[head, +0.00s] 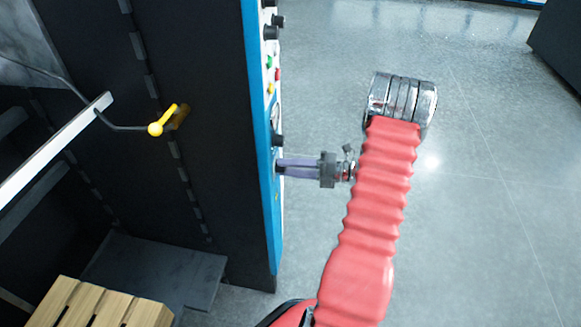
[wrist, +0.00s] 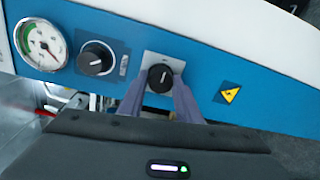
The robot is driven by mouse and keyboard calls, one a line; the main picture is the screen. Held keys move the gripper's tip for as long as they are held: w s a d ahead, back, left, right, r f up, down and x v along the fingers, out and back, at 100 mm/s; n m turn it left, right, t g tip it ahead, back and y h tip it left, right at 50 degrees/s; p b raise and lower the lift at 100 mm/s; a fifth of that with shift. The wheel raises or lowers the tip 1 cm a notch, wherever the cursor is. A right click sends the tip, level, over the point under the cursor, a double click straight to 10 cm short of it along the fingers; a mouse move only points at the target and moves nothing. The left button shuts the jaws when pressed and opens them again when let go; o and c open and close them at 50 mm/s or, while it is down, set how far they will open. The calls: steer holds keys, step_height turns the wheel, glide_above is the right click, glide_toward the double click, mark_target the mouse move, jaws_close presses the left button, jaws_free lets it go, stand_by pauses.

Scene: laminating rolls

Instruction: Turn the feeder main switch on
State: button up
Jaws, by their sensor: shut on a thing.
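The feeder main switch appears to be the black rotary knob (wrist: 160,78) on a light square plate, set in the blue panel strip in the wrist view. Its white mark points roughly upward. My gripper (wrist: 160,92) has one finger on each side of this knob and is shut on it. In the head view my gripper (head: 283,167) reaches left from my red-sleeved arm to the edge of the panel (head: 266,190). The knob between the fingertips cannot be made out there.
Left of the gripped knob are another black knob (wrist: 95,58) and a round gauge (wrist: 41,44). A yellow warning label (wrist: 230,93) is to its right. A yellow-handled lever (head: 163,120) sticks out of the dark machine side. Grey floor (head: 490,170) right of my arm is clear.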

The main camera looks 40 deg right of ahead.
steer(key=shift+w+d, duration=0.1)
steer(key=shift+w, duration=0.15)
steer(key=o, duration=0.8)
steer(key=shift+o, duration=1.3)
steer(key=shift+s, duration=0.15)
steer(key=v, duration=1.3)
steer(key=shift+s+d, duration=0.2)
steer(key=shift+s, duration=0.05)
steer(key=shift+r, duration=0.1)
